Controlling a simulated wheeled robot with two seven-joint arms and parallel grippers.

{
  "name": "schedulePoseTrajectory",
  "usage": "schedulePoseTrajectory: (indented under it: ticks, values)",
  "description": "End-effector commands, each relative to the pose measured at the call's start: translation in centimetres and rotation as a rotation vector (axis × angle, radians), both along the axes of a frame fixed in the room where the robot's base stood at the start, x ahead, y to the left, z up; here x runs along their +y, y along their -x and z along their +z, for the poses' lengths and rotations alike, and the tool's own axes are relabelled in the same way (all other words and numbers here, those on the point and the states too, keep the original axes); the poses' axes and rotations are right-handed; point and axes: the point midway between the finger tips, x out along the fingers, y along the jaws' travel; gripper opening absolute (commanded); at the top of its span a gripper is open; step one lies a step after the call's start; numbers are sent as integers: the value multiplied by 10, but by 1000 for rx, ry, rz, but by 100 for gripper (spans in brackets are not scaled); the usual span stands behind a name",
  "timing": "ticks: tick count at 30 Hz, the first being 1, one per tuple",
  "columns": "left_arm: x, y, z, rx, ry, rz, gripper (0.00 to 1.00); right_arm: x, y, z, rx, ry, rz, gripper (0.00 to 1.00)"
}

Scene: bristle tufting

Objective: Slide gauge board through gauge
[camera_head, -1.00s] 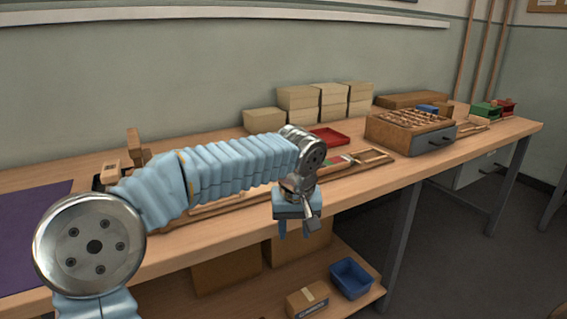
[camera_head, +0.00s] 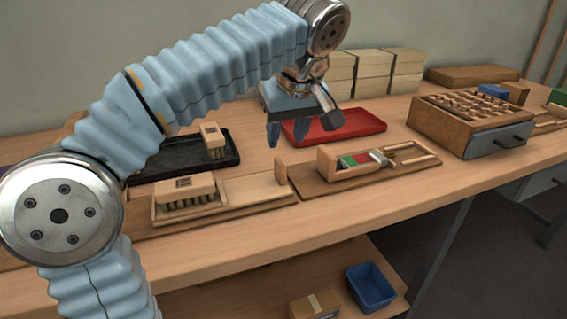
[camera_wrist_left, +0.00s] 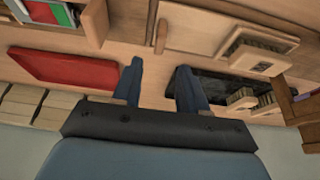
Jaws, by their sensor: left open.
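My left gripper (camera_head: 303,130) is open and empty, fingers down, above the table near the red tray. In the left wrist view its two fingers (camera_wrist_left: 158,78) are apart with bare table between them. A brush with a wooden back and dark bristles (camera_head: 186,188) rests bristles-down on a pale wooden board (camera_head: 245,189), which lies on a long wooden base; the brush also shows in the wrist view (camera_wrist_left: 262,55). To its right, a wooden block with green and red panels (camera_head: 358,159) sits on another base; I cannot tell which part is the gauge. My right gripper is out of view.
A red tray (camera_head: 368,123) lies behind the bases. A black tray (camera_head: 172,163) holds a second brush (camera_head: 212,138). A wooden box with a drawer (camera_head: 480,125) stands at the right. Cream boxes (camera_head: 404,68) are stacked at the back. The table's front edge is clear.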

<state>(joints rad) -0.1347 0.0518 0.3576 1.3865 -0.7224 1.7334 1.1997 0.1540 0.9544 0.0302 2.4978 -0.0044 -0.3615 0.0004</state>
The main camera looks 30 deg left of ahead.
Motion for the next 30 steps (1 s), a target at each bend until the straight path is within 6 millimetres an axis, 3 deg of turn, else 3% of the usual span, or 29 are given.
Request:
schedulePoseTrajectory:
  ticks: [1, 6, 12, 25, 26, 30]
  values:
    - [4, -2, -15, 3, -1, 2, 43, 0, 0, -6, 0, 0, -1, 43]
    - [15, -13, -52, 4, 0, 0, 43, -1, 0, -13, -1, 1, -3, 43]
    - [25, -21, -81, 3, 0, -1, 43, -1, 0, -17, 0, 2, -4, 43]
    - [29, -25, -93, 1, 1, -2, 43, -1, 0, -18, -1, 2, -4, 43]
    - [29, -25, -93, 1, 1, -2, 41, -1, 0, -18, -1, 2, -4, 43]
    - [29, -25, -93, 1, 1, -2, 20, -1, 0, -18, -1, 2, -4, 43]
